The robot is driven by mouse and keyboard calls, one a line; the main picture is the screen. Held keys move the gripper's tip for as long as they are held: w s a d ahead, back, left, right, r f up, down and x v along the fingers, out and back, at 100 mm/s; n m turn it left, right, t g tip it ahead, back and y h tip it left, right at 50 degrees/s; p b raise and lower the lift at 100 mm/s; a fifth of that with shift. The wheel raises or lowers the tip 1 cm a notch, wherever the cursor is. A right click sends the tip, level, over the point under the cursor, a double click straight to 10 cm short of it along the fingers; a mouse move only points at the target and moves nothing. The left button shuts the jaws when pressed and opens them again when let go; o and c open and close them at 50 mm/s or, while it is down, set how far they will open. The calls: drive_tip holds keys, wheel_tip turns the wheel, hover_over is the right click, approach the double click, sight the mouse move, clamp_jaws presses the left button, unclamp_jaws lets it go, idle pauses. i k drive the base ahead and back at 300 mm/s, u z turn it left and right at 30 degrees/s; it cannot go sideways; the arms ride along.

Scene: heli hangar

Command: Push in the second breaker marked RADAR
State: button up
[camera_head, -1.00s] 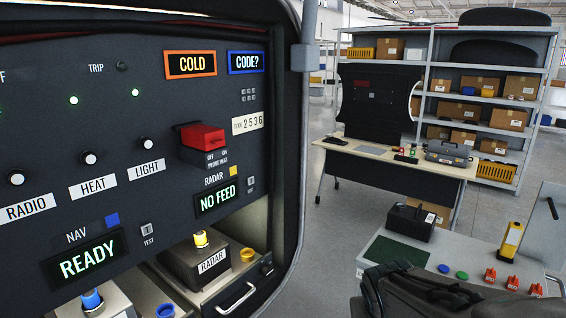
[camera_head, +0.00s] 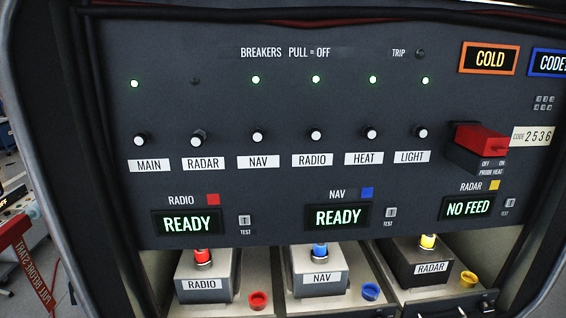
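The RADAR breaker (camera_head: 198,136) is the second from the left in the row on the dark panel. Its white-tipped knob sits above the white RADAR label (camera_head: 203,163). The small lamp (camera_head: 195,82) above it is dark, while the lamps above the other breakers glow green. The RADAR knob seems to stand out a little further than its neighbours. The MAIN breaker (camera_head: 140,138) is to its left and the NAV breaker (camera_head: 257,136) to its right. My gripper is not in view.
The RADAR display (camera_head: 469,207) reads NO FEED; the RADIO display (camera_head: 187,223) and NAV display (camera_head: 338,216) read READY. A red guarded switch (camera_head: 480,140) juts out at right. Labelled boxes stand below the panel. A red tag (camera_head: 30,250) shows at lower left.

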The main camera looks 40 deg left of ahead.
sight(196, 140)
drive_tip(key=u, duration=2.15)
